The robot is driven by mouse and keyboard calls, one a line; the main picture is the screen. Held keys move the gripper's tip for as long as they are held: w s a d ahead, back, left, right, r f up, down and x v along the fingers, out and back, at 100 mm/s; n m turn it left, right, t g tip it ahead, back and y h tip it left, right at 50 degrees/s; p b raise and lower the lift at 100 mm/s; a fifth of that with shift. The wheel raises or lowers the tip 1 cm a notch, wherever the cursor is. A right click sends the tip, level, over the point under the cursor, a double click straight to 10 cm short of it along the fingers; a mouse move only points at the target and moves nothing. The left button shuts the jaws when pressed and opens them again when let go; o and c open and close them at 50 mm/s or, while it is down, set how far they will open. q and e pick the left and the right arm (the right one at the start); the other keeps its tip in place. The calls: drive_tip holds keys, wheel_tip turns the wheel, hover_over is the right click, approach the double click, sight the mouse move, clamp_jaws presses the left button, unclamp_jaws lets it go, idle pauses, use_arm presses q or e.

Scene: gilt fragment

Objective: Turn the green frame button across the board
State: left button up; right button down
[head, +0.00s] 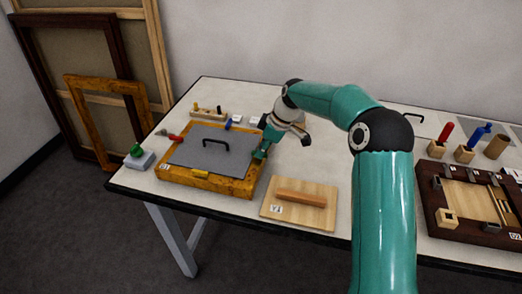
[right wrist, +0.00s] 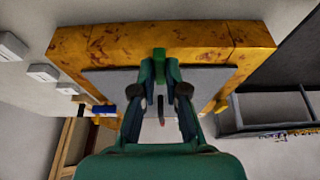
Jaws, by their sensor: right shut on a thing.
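The gilt frame (head: 233,187) lies flat on the table at left of centre, with a grey board (head: 190,150) inside it. A black handle (head: 216,142) stands on the board. My right gripper (head: 261,153) is at the frame's right rail, shut on the green frame button. In the right wrist view the green button (right wrist: 159,54) shows between the fingertips of my right gripper (right wrist: 160,70), at the edge between the gilt rail (right wrist: 120,43) and the board (right wrist: 210,76). The fingers hide part of it, so how far it overlaps the board is unclear. My left gripper is not in view.
A yellow button (head: 200,173) sits on the front rail. A red-handled tool (head: 172,136) and a grey block with a green top (head: 138,157) are to the left. A wooden board with a bar (head: 300,199) lies right of the frame. A dark frame (head: 440,222) is farther right.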

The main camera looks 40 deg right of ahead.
idle(0.3)
drive_tip(key=c, duration=1.2)
unclamp_jaws()
drive_tip(key=v, duration=1.2)
drive_tip(key=shift+d, duration=0.1)
